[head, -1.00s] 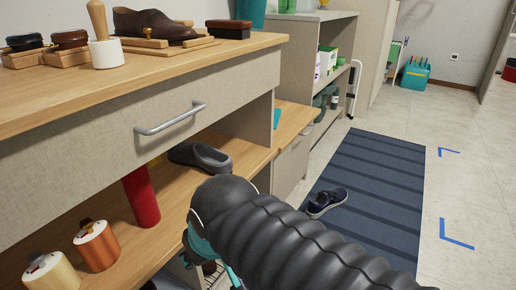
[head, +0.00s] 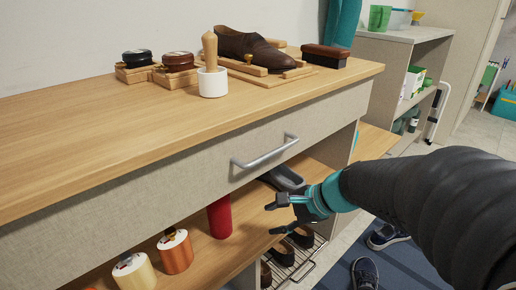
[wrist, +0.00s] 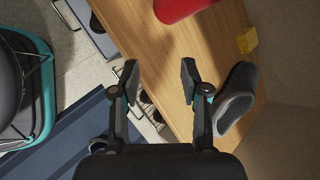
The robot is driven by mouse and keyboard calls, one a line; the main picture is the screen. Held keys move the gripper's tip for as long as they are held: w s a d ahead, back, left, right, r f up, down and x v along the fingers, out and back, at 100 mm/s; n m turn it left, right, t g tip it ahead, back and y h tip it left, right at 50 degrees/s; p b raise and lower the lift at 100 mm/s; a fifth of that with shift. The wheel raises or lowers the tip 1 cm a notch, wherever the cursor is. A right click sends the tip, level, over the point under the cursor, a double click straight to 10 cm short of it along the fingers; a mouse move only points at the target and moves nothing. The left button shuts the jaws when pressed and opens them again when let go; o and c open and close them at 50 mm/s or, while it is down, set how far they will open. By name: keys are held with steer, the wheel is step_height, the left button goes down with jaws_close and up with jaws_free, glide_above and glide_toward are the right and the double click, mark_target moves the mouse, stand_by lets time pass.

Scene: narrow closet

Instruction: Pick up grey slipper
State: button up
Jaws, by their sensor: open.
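The grey slipper (head: 283,178) lies on the wooden shelf under the drawer in the head view, partly hidden by my gripper and the drawer front. In the wrist view the slipper (wrist: 237,98) lies on the shelf just right of my right finger, with its opening showing. My gripper (head: 276,215) is at the shelf's front edge, in front of the slipper. In the wrist view my gripper (wrist: 158,78) has its two fingers apart with nothing between them; the shelf edge shows behind them.
The drawer handle (head: 265,153) juts out above. A wire rack (head: 292,262) with shoes is below. A yellow block (wrist: 247,40) sits near the slipper.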

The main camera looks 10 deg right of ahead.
steer(key=w+d+m+t+y+p, duration=0.1)
steer(key=w+d+m+t+p, duration=0.15)
steer(key=w+d+m, duration=0.5)
steer(key=m+t+h+p, duration=0.1)
steer(key=m+t, duration=0.3)
steer(key=m, duration=0.4)
glide_toward(278, 172)
steer(key=x, duration=1)
steer(key=shift+w+a+f, duration=0.2)
steer(key=shift+w+a, duration=0.05)
jaws_close()
